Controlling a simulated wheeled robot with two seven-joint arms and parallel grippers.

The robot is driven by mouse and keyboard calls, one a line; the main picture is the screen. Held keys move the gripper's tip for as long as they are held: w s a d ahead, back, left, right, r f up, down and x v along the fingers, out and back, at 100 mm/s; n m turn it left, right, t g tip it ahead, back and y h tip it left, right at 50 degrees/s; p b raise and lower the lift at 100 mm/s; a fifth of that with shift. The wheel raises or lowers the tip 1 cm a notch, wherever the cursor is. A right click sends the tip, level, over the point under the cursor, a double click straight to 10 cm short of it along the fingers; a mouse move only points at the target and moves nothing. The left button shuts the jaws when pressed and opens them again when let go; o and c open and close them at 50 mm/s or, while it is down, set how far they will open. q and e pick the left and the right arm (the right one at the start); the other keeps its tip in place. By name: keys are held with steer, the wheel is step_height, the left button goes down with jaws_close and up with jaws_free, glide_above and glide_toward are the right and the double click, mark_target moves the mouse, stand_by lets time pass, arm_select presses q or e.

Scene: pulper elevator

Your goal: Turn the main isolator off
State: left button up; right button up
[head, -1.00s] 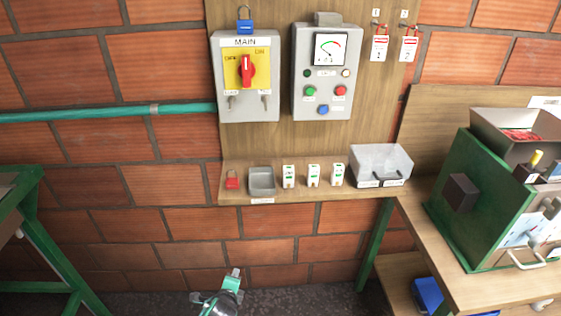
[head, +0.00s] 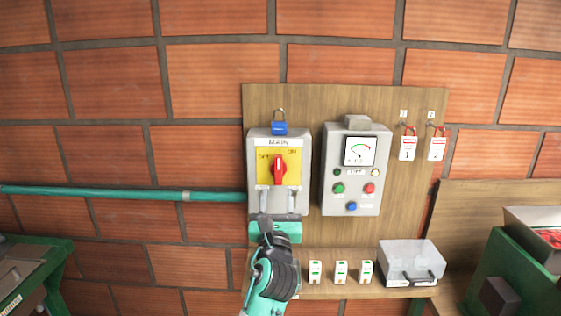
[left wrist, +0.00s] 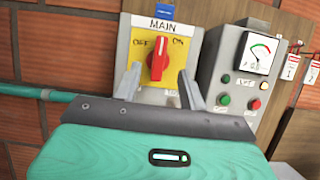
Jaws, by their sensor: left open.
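The main isolator (head: 253,188) is a grey box on the wooden board, with a yellow plate marked OFF and ON and a red rotary handle (head: 279,169). The handle stands about upright. In the left wrist view the red handle (left wrist: 158,61) shows between and beyond my two fingers. My left gripper (head: 277,200) is just below the handle, in front of the box's lower part. It is open and empty, its fingers (left wrist: 162,85) pointing at the box and apart from the handle, as far as I can tell. My right gripper is not in view.
A blue padlock (head: 279,128) sits on top of the isolator. To the right are a control box (head: 330,196) with a meter and buttons, and hanging tags (head: 408,147). Below, a shelf (head: 330,290) holds several small white items and a clear box (head: 410,262). A teal pipe (head: 120,192) enters from the left.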

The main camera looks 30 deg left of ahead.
mark_target(277, 165)
arm_select(q)
steer(key=p+x, duration=0.3)
steer(key=x, duration=0.8)
steer(key=shift+w+p, duration=0.1)
steer(key=shift+p, duration=0.3)
steer(key=shift+w+a+r, duration=0.1)
steer(key=shift+w+a, duration=0.15)
steer(key=shift+w, duration=0.1)
jaws_close()
